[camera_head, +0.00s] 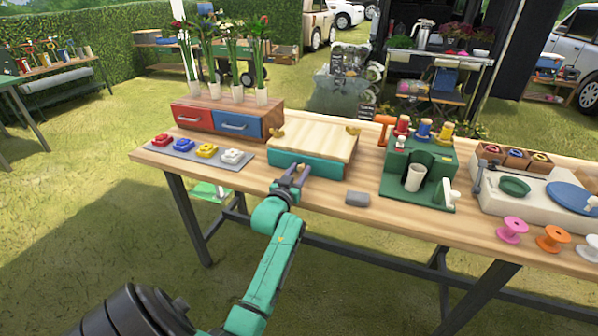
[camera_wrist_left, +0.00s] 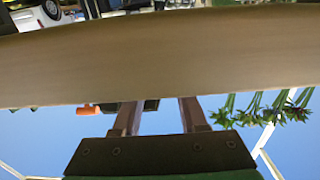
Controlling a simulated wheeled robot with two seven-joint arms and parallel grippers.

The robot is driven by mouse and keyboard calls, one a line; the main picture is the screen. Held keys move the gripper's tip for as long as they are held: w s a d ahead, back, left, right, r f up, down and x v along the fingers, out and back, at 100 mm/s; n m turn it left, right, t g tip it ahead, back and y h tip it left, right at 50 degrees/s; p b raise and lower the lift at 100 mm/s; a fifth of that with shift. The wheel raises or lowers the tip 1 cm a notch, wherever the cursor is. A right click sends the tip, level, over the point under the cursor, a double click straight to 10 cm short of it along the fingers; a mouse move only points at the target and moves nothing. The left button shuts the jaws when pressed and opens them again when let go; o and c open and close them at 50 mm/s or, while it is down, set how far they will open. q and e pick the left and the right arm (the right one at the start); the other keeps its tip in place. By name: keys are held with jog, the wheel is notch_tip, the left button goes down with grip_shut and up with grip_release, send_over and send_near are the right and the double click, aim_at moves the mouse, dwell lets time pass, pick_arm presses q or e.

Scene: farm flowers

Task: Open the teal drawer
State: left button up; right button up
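The teal drawer (camera_head: 318,166) is the low front of a box with a pale slatted wooden top (camera_head: 312,141), near the table's front edge in the head view. It looks closed. I cannot make out a handle on it. My left gripper (camera_head: 292,174) is just in front of the drawer's left half, with its two fingers apart. I cannot tell whether they touch it. In the left wrist view the two fingers (camera_wrist_left: 159,116) are spread with nothing visible between them, and a wide brown band (camera_wrist_left: 160,55) lies beyond the tips. My right gripper is not in view.
Left of the box are a red-and-blue drawer unit (camera_head: 214,120) with flower vases on top and a grey tray (camera_head: 184,151) of coloured pieces. A grey block (camera_head: 357,199) lies to the right at the front edge. A green stand (camera_head: 400,168) is farther right.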

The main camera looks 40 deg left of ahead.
pick_arm(q)
grip_shut()
dwell(1.2)
